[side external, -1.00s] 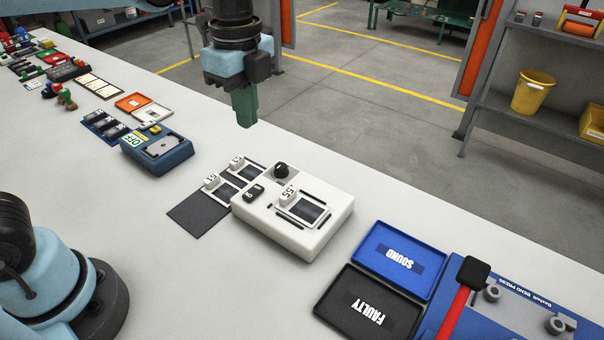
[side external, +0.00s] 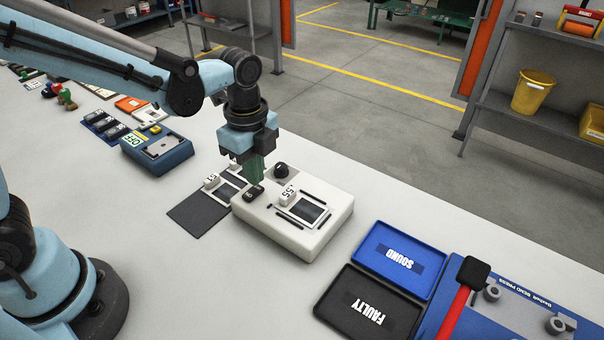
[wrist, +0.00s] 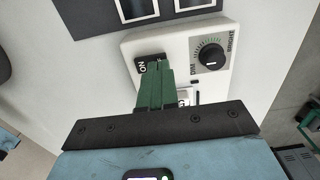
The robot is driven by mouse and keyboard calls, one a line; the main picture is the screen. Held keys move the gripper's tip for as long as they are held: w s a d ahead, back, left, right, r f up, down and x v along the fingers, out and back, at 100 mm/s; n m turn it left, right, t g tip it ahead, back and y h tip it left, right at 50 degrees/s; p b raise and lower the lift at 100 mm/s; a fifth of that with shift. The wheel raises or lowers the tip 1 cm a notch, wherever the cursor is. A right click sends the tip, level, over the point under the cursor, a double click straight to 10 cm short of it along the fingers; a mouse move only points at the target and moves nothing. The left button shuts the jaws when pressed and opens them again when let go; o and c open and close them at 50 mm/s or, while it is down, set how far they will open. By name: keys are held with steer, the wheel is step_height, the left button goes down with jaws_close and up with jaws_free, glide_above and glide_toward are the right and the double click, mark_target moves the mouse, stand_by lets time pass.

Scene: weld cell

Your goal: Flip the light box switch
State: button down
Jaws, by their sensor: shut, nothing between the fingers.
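The light box (side external: 313,236) is a white box on the bench with a black knob (side external: 281,170), a small black rocker switch (side external: 254,192) and a dark film in its viewing window. In the wrist view the switch (wrist: 142,64) reads "ON" at its visible end, and the knob (wrist: 211,56) sits to its right. My gripper (side external: 257,181), with green fingers, is shut and empty. Its fingertips (wrist: 157,60) are at the switch and partly cover it. I cannot tell whether they touch it.
A dark mat (side external: 198,213) with framed films lies left of the box. A blue device (side external: 160,153) marked "OFF" stands further left. Blue "SOUND" (side external: 430,271) and black "FAULTY" (side external: 341,322) trays lie to the right, beside a blue bend press (side external: 520,308).

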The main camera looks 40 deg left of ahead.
mark_target(251, 191)
steer(key=shift+f, duration=0.7)
steer(key=shift+f, duration=0.1)
steer(key=shift+s, duration=0.1)
steer(key=shift+s+r, duration=0.25)
steer(key=shift+s, duration=0.4)
step_height(251, 191, up, 14)
stand_by(0.9)
